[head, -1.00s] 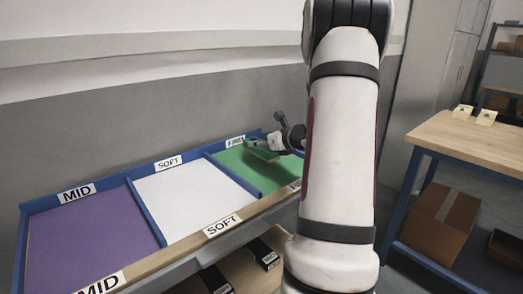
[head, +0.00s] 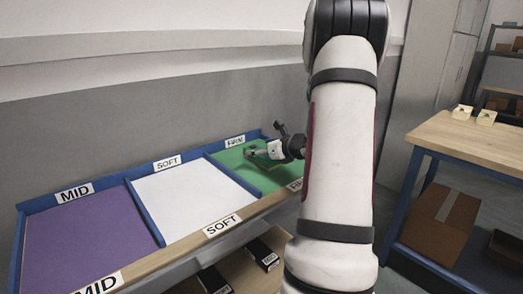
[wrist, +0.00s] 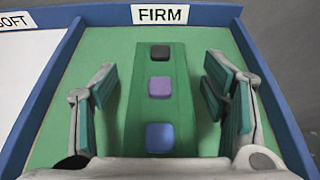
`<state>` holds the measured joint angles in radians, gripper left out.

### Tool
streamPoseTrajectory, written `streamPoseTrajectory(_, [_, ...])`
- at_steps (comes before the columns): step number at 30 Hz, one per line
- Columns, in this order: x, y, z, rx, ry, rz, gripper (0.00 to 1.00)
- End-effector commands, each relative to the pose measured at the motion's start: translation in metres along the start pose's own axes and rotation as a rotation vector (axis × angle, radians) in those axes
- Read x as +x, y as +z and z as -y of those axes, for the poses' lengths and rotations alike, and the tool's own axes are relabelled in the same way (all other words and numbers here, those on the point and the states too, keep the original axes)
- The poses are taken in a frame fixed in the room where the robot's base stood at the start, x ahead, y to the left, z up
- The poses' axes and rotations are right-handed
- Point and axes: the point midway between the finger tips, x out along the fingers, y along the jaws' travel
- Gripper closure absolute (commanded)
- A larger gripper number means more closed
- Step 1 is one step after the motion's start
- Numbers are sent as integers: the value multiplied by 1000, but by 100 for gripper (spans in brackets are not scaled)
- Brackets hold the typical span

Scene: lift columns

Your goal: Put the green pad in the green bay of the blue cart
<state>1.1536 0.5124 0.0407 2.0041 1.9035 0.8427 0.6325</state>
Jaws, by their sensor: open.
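The green pad (wrist: 178,105) is a long flat strip bearing a black, a purple and a blue square in a row. In the wrist view it lies in the green bay (wrist: 105,55) of the blue cart, behind the FIRM label. My gripper (wrist: 160,88) is open, with one finger on each side of the pad and a visible gap on both sides. In the head view my gripper (head: 254,153) is over the green bay (head: 232,160). The pad is hard to make out there against the green floor, and my arm hides the bay's right part.
The cart's white SOFT bay (head: 190,200) and purple MID bay (head: 85,240) are empty. Blue dividers (head: 145,212) stand between bays. Black boxes (head: 262,253) sit on a lower shelf. A wooden workbench (head: 470,140) with two small labelled blocks stands at right, with a cardboard box (head: 440,220) below.

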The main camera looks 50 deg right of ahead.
Motion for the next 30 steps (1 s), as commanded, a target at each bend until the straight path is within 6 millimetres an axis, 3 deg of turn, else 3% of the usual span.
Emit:
streamPoseTrajectory(5, [-10,3,1,0,-2,0,32])
streamPoseTrajectory(15, [-78,4,1,-1,-3,0,32])
streamPoseTrajectory(21, [-108,3,0,0,-1,0,32])
streamPoseTrajectory(30, [-121,3,-1,-1,2,0,32])
